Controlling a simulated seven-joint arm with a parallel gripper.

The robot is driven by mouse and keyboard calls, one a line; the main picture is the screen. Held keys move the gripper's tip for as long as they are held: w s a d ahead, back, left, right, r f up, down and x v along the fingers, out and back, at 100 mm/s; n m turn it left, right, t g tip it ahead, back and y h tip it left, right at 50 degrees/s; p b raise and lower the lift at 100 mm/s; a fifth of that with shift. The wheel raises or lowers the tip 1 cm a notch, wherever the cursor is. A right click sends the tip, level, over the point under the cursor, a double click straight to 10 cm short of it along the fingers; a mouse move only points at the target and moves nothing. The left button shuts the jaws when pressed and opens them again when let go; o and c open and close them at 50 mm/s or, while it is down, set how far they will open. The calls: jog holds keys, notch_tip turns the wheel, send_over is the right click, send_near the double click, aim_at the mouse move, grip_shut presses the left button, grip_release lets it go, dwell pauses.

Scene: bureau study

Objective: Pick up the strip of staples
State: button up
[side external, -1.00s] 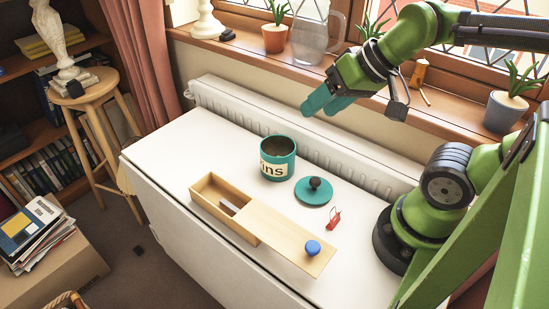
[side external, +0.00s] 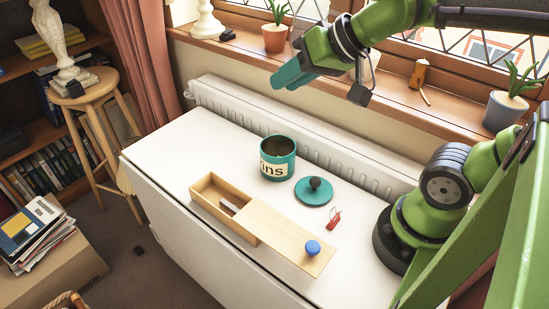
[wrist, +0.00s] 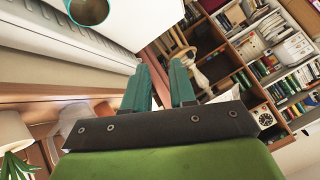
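A small grey strip (side external: 229,207), which looks like the strip of staples, lies inside the open left part of a wooden box (side external: 202,197) on the white table. The box's sliding lid (side external: 285,240) is pulled well to the right and has a blue knob (side external: 312,248). My gripper (side external: 285,79) is up near the window sill, well above and behind the box, with its teal fingers pointing left and slightly down. In the wrist view the two fingers (wrist: 160,68) are apart with nothing between them. The box and strip are not in the wrist view.
A teal tin (side external: 277,160) stands open behind the box; its teal lid (side external: 313,191) with a dark knob lies beside it. A small red clip (side external: 333,219) is right of the lid. A radiator (side external: 300,130) runs behind the table. The table's left end is clear.

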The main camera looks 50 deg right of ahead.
jog(key=w+a+r+t+y, duration=0.3)
jog(key=w+a+r, duration=0.2)
jog(key=a+r, duration=0.45)
jog(key=w+a+r+t+y, duration=0.2)
jog(key=w+a+r+y, duration=0.3)
jog(key=a, duration=0.7)
jog(key=n+g+h, duration=0.4)
jog(key=g+h, duration=0.6)
jog(key=g, duration=0.4)
send_over(230, 205)
notch_tip(230, 205, down, 38)
jog(key=shift+a+r, duration=0.1)
jog(key=shift+a, duration=0.05)
jog(key=shift+f, duration=2.65)
grip_shut()
